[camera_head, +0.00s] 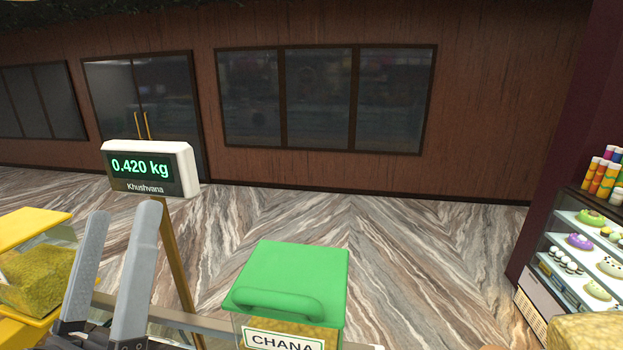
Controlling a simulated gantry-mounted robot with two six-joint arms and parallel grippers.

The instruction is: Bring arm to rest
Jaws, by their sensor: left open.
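My left gripper (118,260) is at the lower left, its two grey fingers pointing up and standing apart with nothing between them. It is in front of the pole of the scale display (149,169), which reads 0.420 kg. The green-lidded box labelled CHANA (290,282) is to the right of the gripper, apart from it. My right gripper is not in view.
A yellow-lidded clear box (38,278) of yellow snack stands left of the gripper, partly hidden. A display case (585,250) with sweets stands at the right. A low glass edge runs along the counter. Floor beyond is clear.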

